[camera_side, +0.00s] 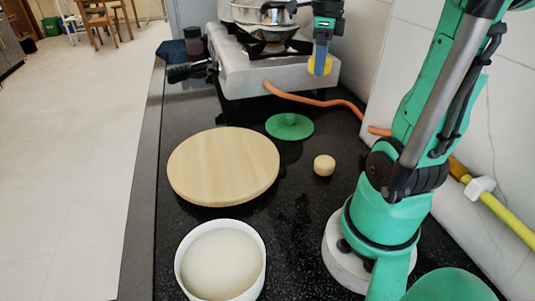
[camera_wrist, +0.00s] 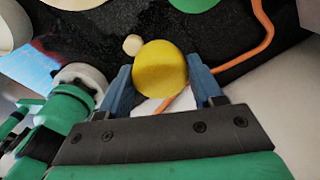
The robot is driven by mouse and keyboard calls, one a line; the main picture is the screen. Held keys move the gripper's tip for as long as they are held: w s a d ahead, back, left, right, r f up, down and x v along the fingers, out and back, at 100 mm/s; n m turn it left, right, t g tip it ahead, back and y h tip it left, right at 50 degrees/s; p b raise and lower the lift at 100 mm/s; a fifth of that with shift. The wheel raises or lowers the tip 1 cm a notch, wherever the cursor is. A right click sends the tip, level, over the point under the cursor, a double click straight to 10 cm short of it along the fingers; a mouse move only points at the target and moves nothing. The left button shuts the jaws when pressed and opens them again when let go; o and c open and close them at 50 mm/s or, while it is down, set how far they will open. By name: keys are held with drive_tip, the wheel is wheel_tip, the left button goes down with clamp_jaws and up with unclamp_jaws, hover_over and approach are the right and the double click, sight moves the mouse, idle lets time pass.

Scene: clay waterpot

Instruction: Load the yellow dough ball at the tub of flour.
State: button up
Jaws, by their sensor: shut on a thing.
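The yellow dough ball (camera_side: 326,66) is held in my gripper (camera_side: 320,62), up in the air in front of the stove in the side view. In the wrist view the yellow dough ball (camera_wrist: 160,72) sits between the two blue fingers of my gripper (camera_wrist: 161,80), which is shut on it. The tub of flour (camera_side: 265,262) is a round white tub at the bottom of the side view, with a smooth pale mound inside. My gripper is far behind the tub and higher than the counter.
A round wooden board (camera_side: 223,165) lies behind the tub. A green lid-like disc (camera_side: 289,128) and a small tan piece (camera_side: 324,165) lie to its right. A stove (camera_side: 265,78) with a steel pot (camera_side: 265,14) and an orange hose (camera_side: 315,101) are at the back.

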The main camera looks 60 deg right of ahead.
drive_tip(key=shift+r, duration=0.1)
drive_tip(key=o, duration=0.5)
drive_tip(key=c, duration=0.4)
drive_tip(key=shift+o, duration=0.2)
drive_tip(key=w+a+f+n, duration=0.2)
drive_tip(key=w+a+n, duration=0.2)
drive_tip(key=a, duration=0.5)
drive_tip(key=w+a+f+n, duration=0.2)
drive_tip(key=w+a+n, duration=0.25)
drive_tip(key=a, duration=0.45)
drive_tip(key=s+a+f+n, duration=0.1)
drive_tip(key=s+a+n, duration=0.1)
drive_tip(key=a, duration=0.4)
drive_tip(key=s+a+f+n, duration=0.2)
drive_tip(key=s+a+n, duration=0.1)
drive_tip(key=a, duration=0.3)
drive_tip(key=s+a+f+n, duration=0.1)
drive_tip(key=s+a+n, duration=0.2)
drive_tip(key=a+n, duration=0.1)
drive_tip(key=shift+s+a+f+n, duration=0.1)
drive_tip(key=shift+a+f+n, duration=0.1)
drive_tip(key=shift+a, duration=0.25)
drive_tip(key=shift+s+a+f+n, duration=0.1)
drive_tip(key=shift+a+f, duration=0.05)
drive_tip(key=shift+a, duration=0.3)
drive_tip(key=shift+s+a+f, duration=0.1)
drive_tip(key=shift+f, duration=2.9)
